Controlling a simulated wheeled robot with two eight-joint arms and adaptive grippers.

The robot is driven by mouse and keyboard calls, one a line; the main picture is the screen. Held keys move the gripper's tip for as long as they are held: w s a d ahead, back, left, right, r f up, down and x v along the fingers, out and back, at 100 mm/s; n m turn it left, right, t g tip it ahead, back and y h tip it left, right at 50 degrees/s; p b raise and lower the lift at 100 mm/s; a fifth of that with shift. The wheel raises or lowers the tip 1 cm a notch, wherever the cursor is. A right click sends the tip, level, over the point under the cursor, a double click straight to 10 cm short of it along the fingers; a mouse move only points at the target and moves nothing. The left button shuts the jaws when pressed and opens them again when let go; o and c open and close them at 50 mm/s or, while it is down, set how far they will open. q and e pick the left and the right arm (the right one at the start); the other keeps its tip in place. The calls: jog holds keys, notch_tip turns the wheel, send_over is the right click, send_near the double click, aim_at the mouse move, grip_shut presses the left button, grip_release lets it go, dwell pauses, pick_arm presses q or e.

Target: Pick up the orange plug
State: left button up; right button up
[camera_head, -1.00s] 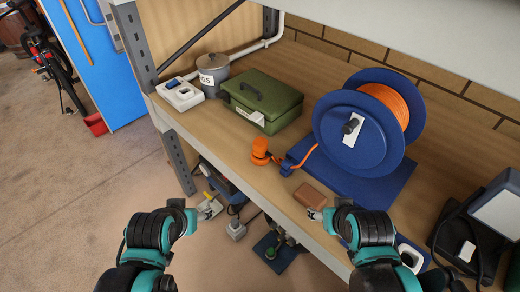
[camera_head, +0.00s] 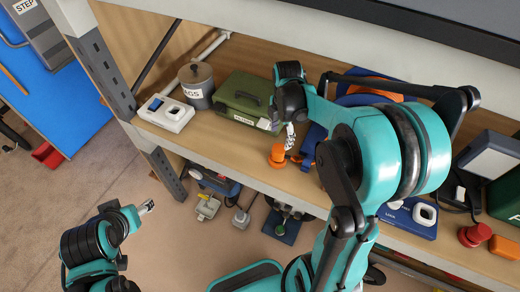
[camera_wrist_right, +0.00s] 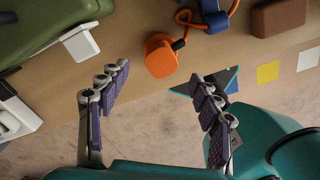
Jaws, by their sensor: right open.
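The orange plug (camera_head: 277,155) sits on the shelf near its front edge, in front of the green box. It also shows in the right wrist view (camera_wrist_right: 160,56), with its orange cable (camera_wrist_right: 191,18) running to a blue holder (camera_wrist_right: 213,14). My right gripper (camera_head: 290,137) is open just above and behind the plug in the head view. In the wrist view its two fingers are spread, with the plug in the gap just beyond the fingertips, apparently untouched. My left gripper (camera_head: 147,207) is off the shelf at lower left; its jaw state is unclear.
The green box (camera_head: 240,96), a grey pot (camera_head: 198,88) and a white socket block (camera_head: 166,114) stand left of the plug. My right arm hides most of the cable reel (camera_head: 372,88). A brown block (camera_wrist_right: 278,18) lies near the shelf edge.

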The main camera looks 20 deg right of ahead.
aim_at(279, 149)
jog(key=f, duration=0.2)
jog(key=f+b, duration=0.1)
jog(key=f, duration=0.3)
jog(key=shift+s+a+f, duration=0.15)
jog(key=shift+a+f, duration=0.1)
jog(key=shift+f, duration=0.1)
jog(key=shift+f+b, duration=0.3)
jog(key=shift+f, duration=0.2)
jog(key=c, duration=1.2)
